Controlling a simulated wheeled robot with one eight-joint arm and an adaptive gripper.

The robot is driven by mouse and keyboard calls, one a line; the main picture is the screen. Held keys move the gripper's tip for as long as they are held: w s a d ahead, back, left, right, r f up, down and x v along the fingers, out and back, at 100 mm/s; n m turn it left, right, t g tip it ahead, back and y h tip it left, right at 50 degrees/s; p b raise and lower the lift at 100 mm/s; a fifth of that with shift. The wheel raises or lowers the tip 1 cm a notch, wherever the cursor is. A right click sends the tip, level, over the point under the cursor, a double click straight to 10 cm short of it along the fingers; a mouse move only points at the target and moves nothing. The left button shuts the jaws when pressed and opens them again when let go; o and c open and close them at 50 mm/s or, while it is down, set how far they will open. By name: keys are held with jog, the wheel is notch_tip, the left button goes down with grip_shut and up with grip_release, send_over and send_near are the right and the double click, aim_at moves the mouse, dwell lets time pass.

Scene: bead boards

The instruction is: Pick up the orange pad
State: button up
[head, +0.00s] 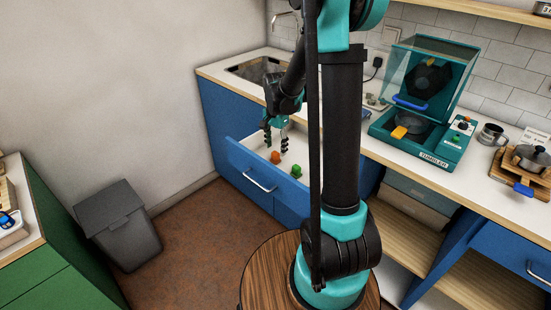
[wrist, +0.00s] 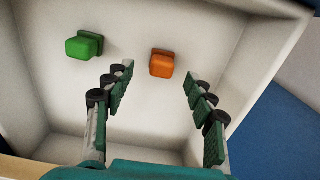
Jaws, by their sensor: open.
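The orange pad (wrist: 162,63) is a small rounded block on the white floor of an open drawer. In the wrist view it lies between and beyond my gripper's fingertips (wrist: 158,75), with a gap to each finger. My gripper is open and empty. In the head view my gripper (head: 275,140) hangs over the drawer, and the orange pad (head: 275,157) shows just below the fingers. A green pad (wrist: 84,45) lies to the left of the orange one in the wrist view, and to its right in the head view (head: 296,171).
The open drawer (head: 252,178) has a blue front and white walls close around my gripper. A counter with a sink (head: 262,68) stands behind it. A teal machine (head: 420,120) is on the counter at right. A grey bin (head: 118,225) stands on the floor at left.

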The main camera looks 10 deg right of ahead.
aim_at(276, 153)
jog(key=shift+w+f, duration=0.1)
jog(key=shift+f, duration=2.05)
jog(key=c, duration=1.1)
jog(key=shift+r, duration=0.15)
notch_tip(276, 153, up, 20)
